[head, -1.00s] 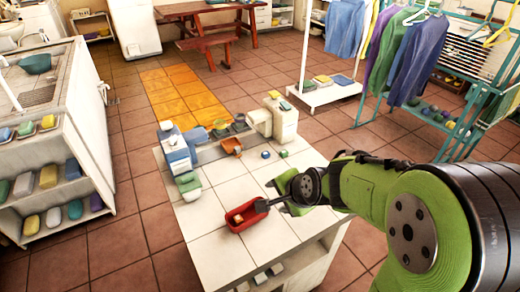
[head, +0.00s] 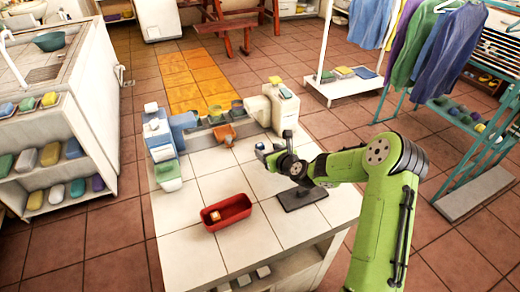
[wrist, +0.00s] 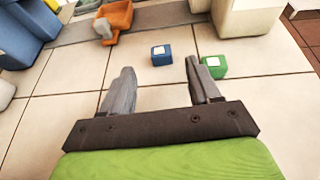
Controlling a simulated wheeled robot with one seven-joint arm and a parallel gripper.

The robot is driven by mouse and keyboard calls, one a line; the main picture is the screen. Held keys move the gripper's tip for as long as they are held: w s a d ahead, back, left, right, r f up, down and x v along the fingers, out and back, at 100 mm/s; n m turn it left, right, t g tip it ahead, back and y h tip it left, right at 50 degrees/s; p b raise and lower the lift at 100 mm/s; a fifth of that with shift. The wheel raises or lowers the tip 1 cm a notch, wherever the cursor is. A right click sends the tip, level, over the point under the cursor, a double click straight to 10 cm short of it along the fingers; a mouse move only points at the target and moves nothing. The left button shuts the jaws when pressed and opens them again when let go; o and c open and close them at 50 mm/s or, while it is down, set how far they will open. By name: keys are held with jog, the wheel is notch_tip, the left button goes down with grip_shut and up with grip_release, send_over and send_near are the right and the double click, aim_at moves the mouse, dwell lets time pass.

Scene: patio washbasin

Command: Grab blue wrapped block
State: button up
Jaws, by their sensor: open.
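The blue wrapped block (wrist: 162,60) is a small cube with a pale label on top. It sits on the white tiled counter in the wrist view, just ahead of the gap between my fingers. In the head view a small blue patch of it (head: 260,147) shows beside my gripper. My gripper (wrist: 159,67) is open and empty, its two grey fingers pointing toward the block. In the head view my gripper (head: 267,156) is low over the counter's right side. A green wrapped block (wrist: 214,68) lies right of the blue one, close to the right finger's tip.
A red tray (head: 235,214) holding a small orange block stands at the front of the counter (head: 190,250). An orange scoop (head: 225,136) lies at the back. Blue and white blocky objects (head: 160,135) line the left, a white one (head: 270,107) the back right. A dark flat patch (head: 302,198) lies beneath my arm.

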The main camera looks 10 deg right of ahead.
aim_at(261, 147)
jog(key=b+x, duration=0.1)
jog(key=x, duration=0.4)
jog(key=shift+w+f+b, duration=0.2)
jog(key=shift+w+b, duration=0.1)
jog(key=shift+b, duration=0.1)
jog(key=shift+r, duration=0.1)
jog(key=shift+c, duration=0.3)
jog(key=c, duration=1.1)
